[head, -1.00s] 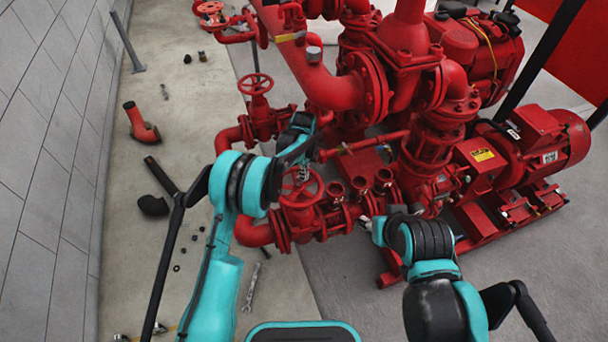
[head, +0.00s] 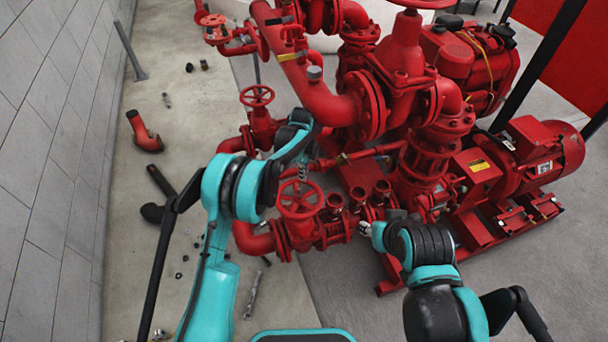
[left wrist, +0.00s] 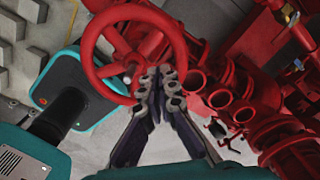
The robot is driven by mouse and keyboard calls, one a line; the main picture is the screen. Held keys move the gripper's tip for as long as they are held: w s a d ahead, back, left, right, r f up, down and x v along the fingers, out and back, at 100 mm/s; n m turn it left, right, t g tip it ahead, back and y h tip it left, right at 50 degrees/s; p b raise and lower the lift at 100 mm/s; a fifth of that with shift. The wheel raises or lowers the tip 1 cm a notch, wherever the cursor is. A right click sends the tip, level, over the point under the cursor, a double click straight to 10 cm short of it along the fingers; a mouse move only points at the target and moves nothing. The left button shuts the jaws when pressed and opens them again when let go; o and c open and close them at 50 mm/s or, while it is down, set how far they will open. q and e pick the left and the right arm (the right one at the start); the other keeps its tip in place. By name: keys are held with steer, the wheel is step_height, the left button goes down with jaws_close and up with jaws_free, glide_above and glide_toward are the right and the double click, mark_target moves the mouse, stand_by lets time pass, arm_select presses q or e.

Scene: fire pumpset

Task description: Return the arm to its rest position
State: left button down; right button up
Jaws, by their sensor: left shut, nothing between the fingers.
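My left arm (head: 225,240) reaches forward from the lower left in the head view. Its gripper (head: 302,171) is small there and partly hidden, just above a red handwheel (head: 317,204). In the left wrist view the left gripper (left wrist: 160,78) is shut and empty, its fingertips together in front of the lower right rim of the red handwheel (left wrist: 88,45). I cannot tell whether they touch the rim. My right gripper (head: 366,229) is beside the red pipework, right of the handwheel. It is too small to tell its jaw state.
Red pump pipework (head: 325,95) fills the middle, close to both arms. A red motor (head: 548,150) stands at the right. A grey wall (head: 50,150) is at the left. A red pipe elbow (head: 144,132), a black elbow (head: 152,213) and a wrench (head: 253,295) lie on the floor.

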arm_select(q)
steer(key=shift+d+r, duration=0.15)
steer(key=shift+d, duration=0.1)
steer(key=s+a+r+n+t+b, duration=0.2)
steer(key=s+a+r+n, duration=0.4)
steer(key=r, duration=0.3)
steer(key=s+a+r+n+t+b, duration=0.1)
steer(key=s+a+r+n, duration=0.5)
steer(key=r, duration=0.3)
steer(key=s+a+n+t, duration=0.2)
steer(key=s+a+n, duration=0.2)
steer(key=s, duration=0.6)
steer(key=s+a+n+t, duration=0.2)
steer(key=s+a+n, duration=0.1)
steer(key=s+n, duration=0.4)
steer(key=s, duration=0.3)
steer(key=shift+s+a+f, duration=0.25)
steer(key=shift+s+a, duration=0.05)
steer(key=shift+a, duration=0.1)
